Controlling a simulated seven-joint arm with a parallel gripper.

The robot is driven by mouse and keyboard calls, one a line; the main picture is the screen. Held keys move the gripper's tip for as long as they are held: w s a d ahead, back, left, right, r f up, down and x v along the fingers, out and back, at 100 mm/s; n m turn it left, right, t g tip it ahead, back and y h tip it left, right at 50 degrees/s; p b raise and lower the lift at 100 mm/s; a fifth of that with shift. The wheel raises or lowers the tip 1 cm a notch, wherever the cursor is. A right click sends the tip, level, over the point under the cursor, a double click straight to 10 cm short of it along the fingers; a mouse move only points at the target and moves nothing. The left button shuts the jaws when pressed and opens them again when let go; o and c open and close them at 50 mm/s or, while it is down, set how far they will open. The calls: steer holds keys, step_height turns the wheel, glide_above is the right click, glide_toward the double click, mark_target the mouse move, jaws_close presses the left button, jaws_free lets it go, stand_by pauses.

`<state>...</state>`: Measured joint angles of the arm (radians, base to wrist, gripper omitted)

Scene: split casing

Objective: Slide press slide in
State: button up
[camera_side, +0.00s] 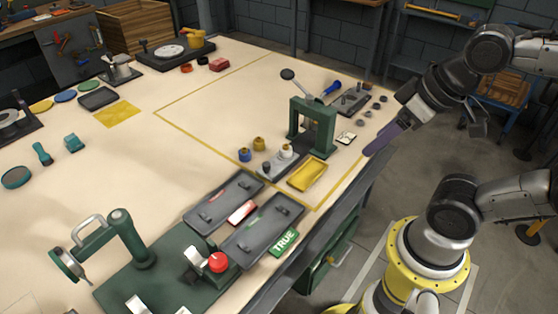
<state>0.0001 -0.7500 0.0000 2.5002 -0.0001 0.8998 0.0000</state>
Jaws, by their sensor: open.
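A green arch-shaped press (299,117) stands on the table right of centre, its lever (301,84) with a dark knob raised up to the left. A grey slide (268,168) with a pale knob (286,151) on it sticks out from the press at the front left. How far it reaches under the arch is hard to see. My gripper (385,140) is to the right of the press, near the table's right edge, apart from the slide and the press. It is open, with nothing seen in it; its fingers are small and hard to make out.
A yellow tray (307,174) lies just in front of the press. Two dark trays (262,228) and a green TRUE block (284,241) lie nearer. Blue and yellow knobbed parts (259,144) stand left of the slide. A dark plate (351,101) and several small parts lie behind.

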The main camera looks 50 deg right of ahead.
steer(key=shift+c, duration=0.4)
steer(key=w+r+n, duration=0.1)
steer(key=w+r, duration=0.4)
steer(key=w, duration=0.1)
steer(key=g, duration=0.6)
glide_above(266, 164)
step_height(266, 164, down, 14)
steer(key=shift+n, duration=0.4)
step_height(266, 164, down, 14)
steer(key=shift+r, duration=0.15)
jaws_close()
